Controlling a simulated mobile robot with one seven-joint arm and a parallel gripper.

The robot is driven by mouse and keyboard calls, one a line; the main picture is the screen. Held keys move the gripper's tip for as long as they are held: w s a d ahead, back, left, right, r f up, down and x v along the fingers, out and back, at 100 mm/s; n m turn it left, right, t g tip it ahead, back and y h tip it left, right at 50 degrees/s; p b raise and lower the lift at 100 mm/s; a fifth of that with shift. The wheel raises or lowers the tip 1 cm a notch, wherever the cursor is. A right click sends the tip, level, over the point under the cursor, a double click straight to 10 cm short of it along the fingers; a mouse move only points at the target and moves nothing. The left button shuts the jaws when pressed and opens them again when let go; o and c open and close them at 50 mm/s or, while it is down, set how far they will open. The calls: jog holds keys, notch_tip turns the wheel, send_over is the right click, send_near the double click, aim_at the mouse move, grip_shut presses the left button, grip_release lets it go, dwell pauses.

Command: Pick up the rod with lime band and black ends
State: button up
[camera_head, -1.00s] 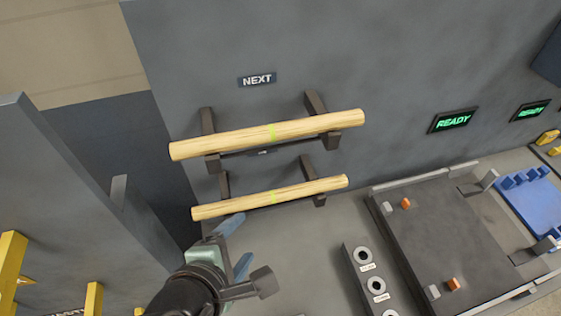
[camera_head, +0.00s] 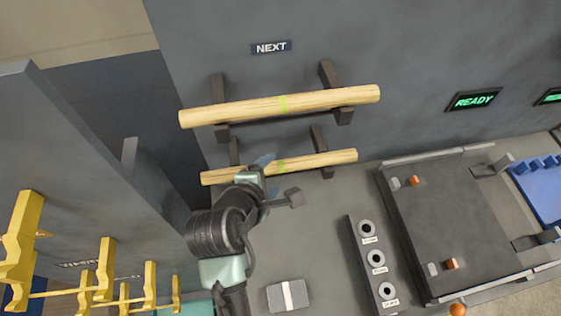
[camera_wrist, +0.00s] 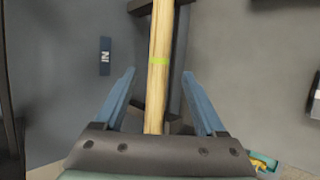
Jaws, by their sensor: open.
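Two pale wooden rods, each with a lime band at mid-length, rest on dark wall brackets under the NEXT sign in the head view: an upper rod (camera_head: 320,102) and a lower rod (camera_head: 325,160). No black ends show on either; the visible ends look plain wood. My gripper (camera_head: 264,161) overlaps the lower rod's left part in the head view. Nothing is visibly held.
The NEXT sign (camera_head: 271,47) is on the grey wall above the brackets (camera_head: 332,75). A dark strip with several ringed holes (camera_head: 376,258) and a dark fixture plate (camera_head: 455,225) stand to the right. A grey block with a white band (camera_head: 288,295) lies below. Yellow hooks (camera_head: 105,268) are at left.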

aim_at(277, 169)
jog(key=shift+p+x, duration=0.35)
jog(key=shift+x, duration=1.45)
jog(key=shift+r, duration=0.1)
grip_shut()
